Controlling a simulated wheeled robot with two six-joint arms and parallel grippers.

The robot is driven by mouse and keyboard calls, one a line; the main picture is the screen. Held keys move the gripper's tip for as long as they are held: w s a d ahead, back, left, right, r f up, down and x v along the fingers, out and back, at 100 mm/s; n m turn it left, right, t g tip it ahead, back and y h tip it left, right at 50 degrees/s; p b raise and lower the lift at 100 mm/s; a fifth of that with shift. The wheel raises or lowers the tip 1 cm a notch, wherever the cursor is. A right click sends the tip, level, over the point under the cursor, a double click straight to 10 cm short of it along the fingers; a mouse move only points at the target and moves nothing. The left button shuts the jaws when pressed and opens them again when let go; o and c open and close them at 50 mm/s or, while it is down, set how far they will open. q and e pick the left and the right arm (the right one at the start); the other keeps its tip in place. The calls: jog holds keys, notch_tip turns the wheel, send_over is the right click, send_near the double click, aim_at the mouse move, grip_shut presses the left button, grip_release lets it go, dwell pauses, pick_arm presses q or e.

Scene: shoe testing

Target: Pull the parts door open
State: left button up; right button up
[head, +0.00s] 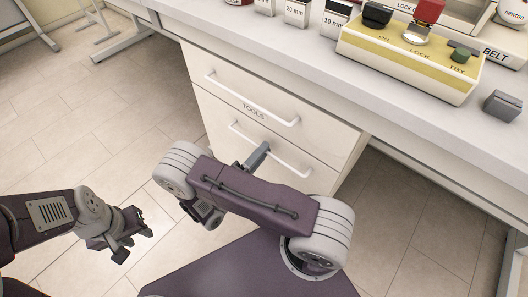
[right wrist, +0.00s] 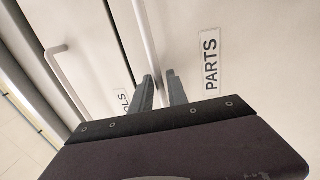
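The parts door (right wrist: 245,50) is the white front labelled PARTS in the right wrist view; it looks closed. In the head view it is the lower front with a white bar handle (head: 285,163), and my right arm hides part of it. My right gripper (right wrist: 160,80) has its fingertips at that handle (right wrist: 146,30), one on each side of the bar. I cannot tell whether they press on it. In the head view a grey finger of my right gripper (head: 258,155) is at the handle. My left gripper (head: 132,246) is open and empty, low at the left.
The TOOLS drawer (head: 225,100) above is closed, with its own bar handle (head: 255,108). The white worktop (head: 300,60) carries a yellow-topped switch box (head: 400,60), a small grey block (head: 502,106) and several labelled blocks.

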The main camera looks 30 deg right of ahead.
jog(key=shift+w+d, duration=0.15)
jog(key=shift+d, duration=0.2)
jog(key=shift+r, duration=0.1)
jog(key=shift+c, duration=0.3)
grip_shut()
dwell(0.9)
